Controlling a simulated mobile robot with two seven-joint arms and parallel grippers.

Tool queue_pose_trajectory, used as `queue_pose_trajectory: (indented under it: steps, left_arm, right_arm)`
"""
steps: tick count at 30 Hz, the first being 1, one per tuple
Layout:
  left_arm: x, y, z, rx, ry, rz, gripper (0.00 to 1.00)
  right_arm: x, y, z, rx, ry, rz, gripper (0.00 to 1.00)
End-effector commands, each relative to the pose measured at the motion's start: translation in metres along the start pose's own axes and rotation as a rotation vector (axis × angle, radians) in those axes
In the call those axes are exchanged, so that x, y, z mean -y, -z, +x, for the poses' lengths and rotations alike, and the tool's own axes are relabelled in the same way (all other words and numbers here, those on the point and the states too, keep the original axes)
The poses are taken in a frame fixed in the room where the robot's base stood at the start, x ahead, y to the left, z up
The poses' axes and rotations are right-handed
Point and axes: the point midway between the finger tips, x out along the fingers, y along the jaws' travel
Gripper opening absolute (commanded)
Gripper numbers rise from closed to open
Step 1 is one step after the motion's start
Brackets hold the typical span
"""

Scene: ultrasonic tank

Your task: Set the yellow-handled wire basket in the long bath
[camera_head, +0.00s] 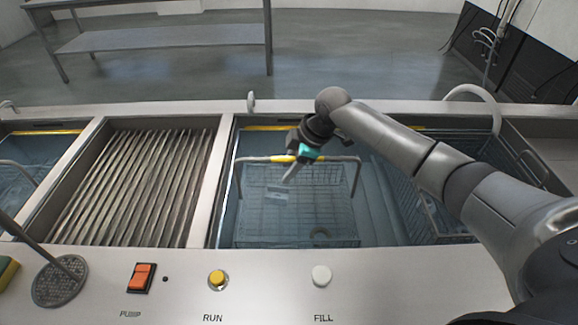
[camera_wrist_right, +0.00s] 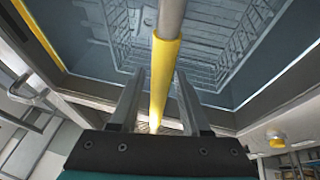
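The yellow-handled wire basket (camera_head: 255,215) appears within the wide blue bath (camera_head: 378,215), behind the RUN and FILL buttons. Its handle bar spans above it, with a yellow grip (camera_head: 283,158) at the middle. My right gripper (camera_head: 296,168) is over that grip. In the right wrist view the yellow grip (camera_wrist_right: 165,65) lies between the two fingers (camera_wrist_right: 161,90), which stand apart with gaps beside it. A pale flat piece (camera_head: 279,192) and a small ring (camera_head: 321,235) show inside the basket. Whether the basket rests on the bath floor is unclear. My left gripper is out of view.
Another wire basket (camera_head: 440,212) is at the bath's right, partly behind my right arm. A ribbed compartment (camera_head: 130,190) and another bath (camera_head: 22,180) lie left. The front panel holds an orange switch (camera_head: 141,277), yellow button (camera_head: 217,279), white button (camera_head: 321,275) and round strainer (camera_head: 60,283).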

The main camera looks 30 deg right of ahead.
Motion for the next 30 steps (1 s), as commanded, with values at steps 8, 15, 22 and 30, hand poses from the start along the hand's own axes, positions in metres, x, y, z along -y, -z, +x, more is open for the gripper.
queue_pose_trajectory:
  steps: [8, 15, 22, 30]
  left_arm:
    - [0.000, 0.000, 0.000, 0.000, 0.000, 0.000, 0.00]
    - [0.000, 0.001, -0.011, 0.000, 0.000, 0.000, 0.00]
    - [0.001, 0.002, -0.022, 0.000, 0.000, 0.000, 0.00]
    - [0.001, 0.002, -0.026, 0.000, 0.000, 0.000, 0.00]
  right_arm:
    - [-0.001, 0.001, -0.003, 0.000, -0.001, 0.000, 0.47]
    - [-0.002, 0.000, -0.040, 0.001, -0.004, -0.001, 0.47]
    - [-0.001, 0.001, -0.089, 0.000, -0.003, -0.001, 0.47]
    - [-0.001, 0.001, -0.119, 0.000, 0.000, 0.000, 0.47]
